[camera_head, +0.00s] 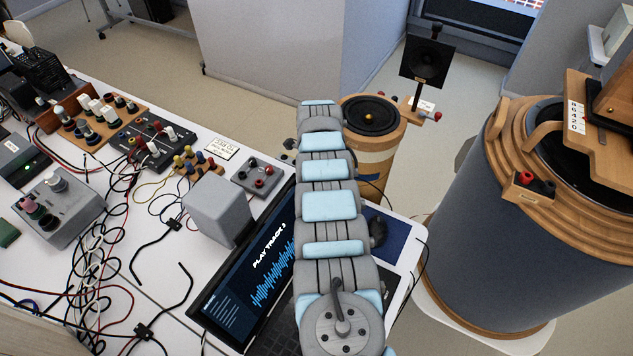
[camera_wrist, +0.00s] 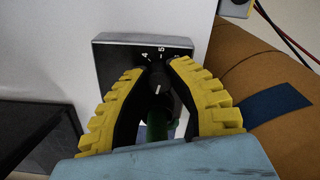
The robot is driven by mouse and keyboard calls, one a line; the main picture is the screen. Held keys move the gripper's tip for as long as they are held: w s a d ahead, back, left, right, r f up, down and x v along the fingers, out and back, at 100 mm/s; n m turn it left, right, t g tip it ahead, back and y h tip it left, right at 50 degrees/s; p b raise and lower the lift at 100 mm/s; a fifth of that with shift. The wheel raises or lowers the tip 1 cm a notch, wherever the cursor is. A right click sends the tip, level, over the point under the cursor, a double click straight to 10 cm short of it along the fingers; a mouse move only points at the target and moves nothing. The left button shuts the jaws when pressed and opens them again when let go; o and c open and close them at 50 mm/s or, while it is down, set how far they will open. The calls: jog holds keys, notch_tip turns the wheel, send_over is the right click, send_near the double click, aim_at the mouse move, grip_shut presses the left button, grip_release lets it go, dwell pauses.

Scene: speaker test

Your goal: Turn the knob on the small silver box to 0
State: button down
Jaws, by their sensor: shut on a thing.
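The small silver box (camera_wrist: 112,60) shows in the wrist view as a dark-faced panel with a lighter edge. Small white numbers, seemingly including 4 and 5, sit above its black knob (camera_wrist: 158,80). A short white line on the knob points up, roughly toward the 5; the exact setting is hard to read. My gripper (camera_wrist: 161,71), with ribbed yellow fingers, is shut on the knob, one finger on each side. The fingers hide the lower part of the box face. In the head view I cannot make out my gripper or this box; my arm blocks that area.
In the wrist view, a brown curved surface (camera_wrist: 262,75) lies to the right and a dark panel (camera_wrist: 35,130) to the left. In the head view, a laptop (camera_head: 250,275) and cables crowd the table left of my arm; a large wooden-topped drum (camera_head: 515,240) stands right.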

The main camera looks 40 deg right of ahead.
jog(key=shift+n, duration=1)
jog(key=shift+f, duration=0.1)
jog(key=c, duration=0.9)
grip_release()
jog(key=shift+r, duration=0.9)
notch_tip(320, 180, up, 10)
jog(key=shift+r, duration=0.15)
